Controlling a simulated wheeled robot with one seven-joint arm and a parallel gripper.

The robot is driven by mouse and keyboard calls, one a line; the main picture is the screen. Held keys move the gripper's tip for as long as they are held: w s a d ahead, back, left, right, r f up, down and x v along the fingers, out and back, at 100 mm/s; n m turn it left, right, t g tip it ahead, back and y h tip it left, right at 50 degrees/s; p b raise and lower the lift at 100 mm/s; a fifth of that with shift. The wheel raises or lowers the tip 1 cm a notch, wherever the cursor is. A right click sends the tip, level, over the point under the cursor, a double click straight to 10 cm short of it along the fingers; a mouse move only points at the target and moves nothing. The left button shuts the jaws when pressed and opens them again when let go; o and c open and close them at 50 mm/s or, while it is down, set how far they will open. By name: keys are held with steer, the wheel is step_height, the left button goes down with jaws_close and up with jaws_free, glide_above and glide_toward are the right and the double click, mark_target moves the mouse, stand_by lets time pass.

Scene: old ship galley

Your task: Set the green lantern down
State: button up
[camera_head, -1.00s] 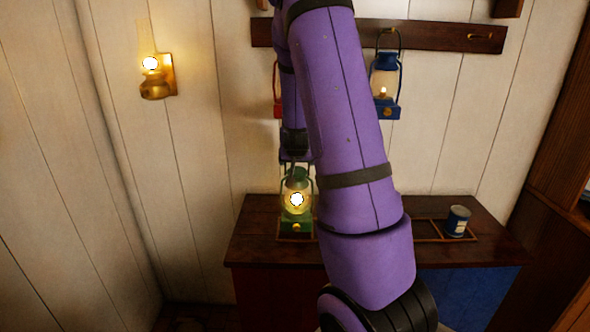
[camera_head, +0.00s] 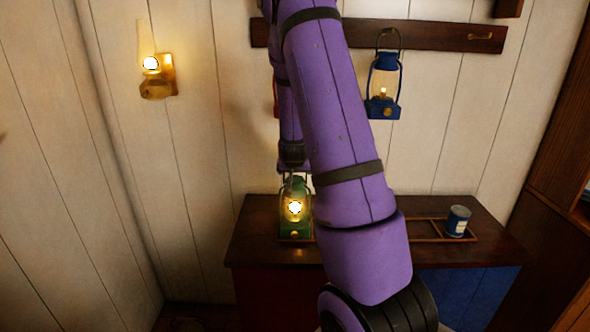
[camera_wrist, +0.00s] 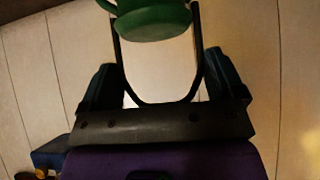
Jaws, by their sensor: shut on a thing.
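The green lantern (camera_head: 294,228) is lit and upright at the left part of the dark wooden counter, over or in the left wooden frame there. I cannot tell whether its base touches the surface. My gripper (camera_head: 294,172) is above the lantern, shut on its wire handle. In the wrist view the lantern's green top (camera_wrist: 152,20) shows at the upper edge, with the dark handle (camera_wrist: 197,50) looping toward my gripper. My arm hides the counter just right of the lantern.
The counter (camera_head: 270,257) has another wooden frame (camera_head: 430,240) at right with a blue-labelled can (camera_head: 458,221) in it. A blue lantern (camera_head: 383,85) hangs from the wall rail (camera_head: 450,37). A red lantern (camera_head: 276,98) is mostly hidden behind my arm. A brass lamp (camera_head: 155,85) is on the left wall.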

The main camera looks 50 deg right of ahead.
steer(key=o, duration=1.6)
steer(key=shift+s+a+r, duration=0.15)
steer(key=shift+a+r, duration=0.05)
steer(key=shift+r, duration=0.15)
steer(key=shift+v, duration=5.6)
steer(key=s+a+r+n+t+y, duration=0.1)
steer(key=s+a+r+n+y, duration=0.25)
steer(key=a, duration=0.65)
steer(key=s+a+r+n+y, duration=0.1)
steer(key=a+r+n+y, duration=0.1)
steer(key=a+r+y, duration=0.5)
steer(key=s+a+r+n+h, duration=0.1)
steer(key=s+a, duration=0.3)
steer(key=s, duration=0.1)
steer(key=s+a+r+n+g+h, duration=0.1)
steer(key=s+a+r+n, duration=0.1)
steer(key=s+a, duration=0.2)
steer(key=s+a+r+n+h, duration=0.1)
steer(key=s+a, duration=0.2)
steer(key=s, duration=0.3)
steer(key=shift+s+a+r+n+g+h, duration=0.2)
steer(key=shift+s+a+n+g+h, duration=0.05)
steer(key=shift+s+a+g+h, duration=0.15)
steer(key=shift+w, duration=0.1)
